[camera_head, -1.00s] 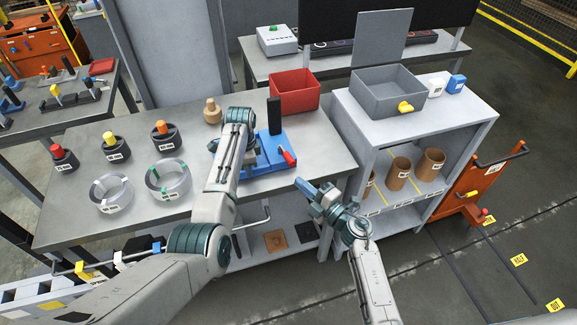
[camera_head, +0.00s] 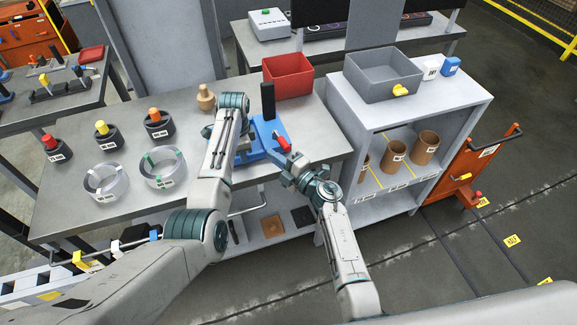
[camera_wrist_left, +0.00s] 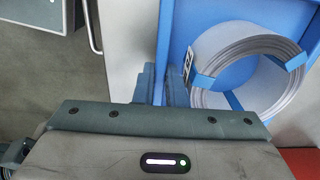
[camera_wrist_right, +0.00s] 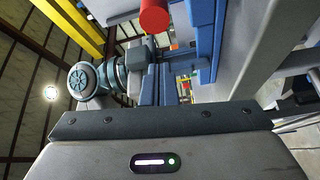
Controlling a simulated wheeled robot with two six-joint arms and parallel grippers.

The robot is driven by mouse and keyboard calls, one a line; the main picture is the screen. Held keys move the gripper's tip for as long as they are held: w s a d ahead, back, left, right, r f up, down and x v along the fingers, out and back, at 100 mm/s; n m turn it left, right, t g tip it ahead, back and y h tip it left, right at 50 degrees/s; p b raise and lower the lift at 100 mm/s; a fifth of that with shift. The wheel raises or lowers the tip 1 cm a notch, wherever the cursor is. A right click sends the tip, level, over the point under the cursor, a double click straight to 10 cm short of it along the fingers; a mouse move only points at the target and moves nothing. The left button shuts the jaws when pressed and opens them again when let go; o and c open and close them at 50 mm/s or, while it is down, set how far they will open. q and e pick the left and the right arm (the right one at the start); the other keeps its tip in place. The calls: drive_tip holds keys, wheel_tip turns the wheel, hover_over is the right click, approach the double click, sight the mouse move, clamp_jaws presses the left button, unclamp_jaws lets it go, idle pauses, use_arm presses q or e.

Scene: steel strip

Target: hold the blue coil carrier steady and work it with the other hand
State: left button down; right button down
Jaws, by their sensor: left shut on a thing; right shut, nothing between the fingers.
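The blue coil carrier (camera_head: 270,128) stands on the steel table, with a black upright post (camera_head: 267,100) and a red-tipped lever (camera_head: 285,145) on its right side. My left arm hides much of it in the head view. In the left wrist view, my left gripper (camera_wrist_left: 163,85) is shut on a blue wall of the carrier (camera_wrist_left: 178,22), beside a silver strip coil (camera_wrist_left: 245,70) with blue straps. My right gripper (camera_head: 276,158) is shut and empty, just in front of the lever. In the right wrist view, the red tip (camera_wrist_right: 155,15) shows above the right fingertips (camera_wrist_right: 155,72); contact is unclear.
Two strapped coils (camera_head: 106,182) and several dark cups with coloured plugs (camera_head: 160,125) stand left on the table. A red bin (camera_head: 288,77) is behind the carrier. A grey shelf unit (camera_head: 425,112) stands right, carrying a grey tray (camera_head: 372,78).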

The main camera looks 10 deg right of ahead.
use_arm(q)
drive_tip(key=shift+s+f, duration=0.1)
drive_tip(key=shift+f, duration=0.05)
use_arm(e)
drive_tip(key=shift+x, duration=0.85)
drive_tip(key=d, duration=0.2)
drive_tip(key=shift+w+d+f, duration=0.35)
drive_tip(key=shift+w+d, duration=0.25)
drive_tip(key=shift+d, duration=0.3)
drive_tip(key=shift+d+f, duration=0.1)
